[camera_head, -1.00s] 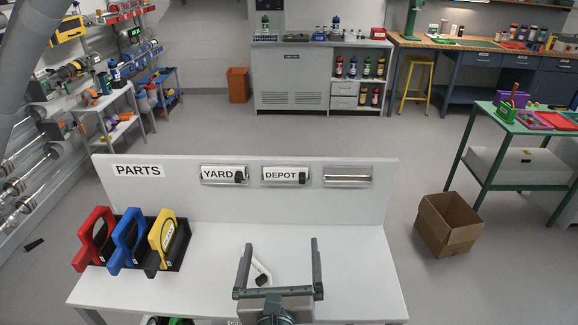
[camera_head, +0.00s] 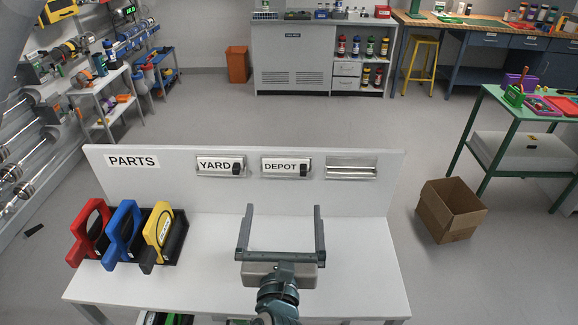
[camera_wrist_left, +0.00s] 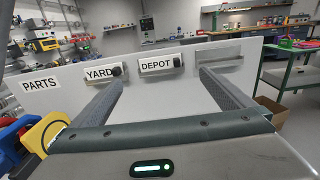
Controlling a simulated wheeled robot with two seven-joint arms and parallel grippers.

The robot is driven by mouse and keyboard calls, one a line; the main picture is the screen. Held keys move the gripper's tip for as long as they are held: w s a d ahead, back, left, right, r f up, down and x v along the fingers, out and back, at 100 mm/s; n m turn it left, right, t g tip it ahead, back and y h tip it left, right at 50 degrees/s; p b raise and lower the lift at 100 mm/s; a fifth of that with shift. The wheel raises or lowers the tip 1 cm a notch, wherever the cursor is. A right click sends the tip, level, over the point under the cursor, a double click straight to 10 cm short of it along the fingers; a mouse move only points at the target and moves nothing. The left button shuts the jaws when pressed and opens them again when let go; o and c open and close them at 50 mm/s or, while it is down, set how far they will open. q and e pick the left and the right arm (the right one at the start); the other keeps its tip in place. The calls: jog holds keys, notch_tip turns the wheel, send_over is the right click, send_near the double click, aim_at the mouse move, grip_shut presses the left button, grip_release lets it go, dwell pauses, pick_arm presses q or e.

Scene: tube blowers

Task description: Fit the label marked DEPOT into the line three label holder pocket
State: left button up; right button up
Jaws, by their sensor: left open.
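The label marked DEPOT (camera_head: 280,167), white with a black knob at its right end, sits in the middle metal holder on the upright panel. It also shows in the left wrist view (camera_wrist_left: 155,65). To its right is an empty metal holder pocket (camera_head: 351,173), also in the left wrist view (camera_wrist_left: 222,54). The label marked YARD (camera_head: 214,165) sits in the left holder. My left gripper (camera_head: 284,209) is open and empty over the table, its fingers pointing toward the panel below the DEPOT label. It is apart from the label. My right gripper is not in view.
The white table (camera_head: 215,280) has bare surface on both sides of my gripper. Red, blue and yellow handled items (camera_head: 123,236) stand in a black rack at left. A PARTS sign (camera_head: 132,161) is on the panel. An open cardboard box (camera_head: 450,210) stands on the floor at right.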

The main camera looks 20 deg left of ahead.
pick_arm(q)
jog(key=p, duration=0.2)
send_near(286, 161)
jog(key=shift+x, duration=1.1)
jog(key=shift+r+p, duration=0.15)
jog(key=shift+p, duration=0.2)
jog(key=p+x, duration=0.1)
jog(key=x, duration=0.4)
jog(key=shift+w+a+p, duration=0.1)
jog(key=shift+p, duration=0.3)
jog(key=shift+c, duration=0.3)
jog(key=c, duration=0.7)
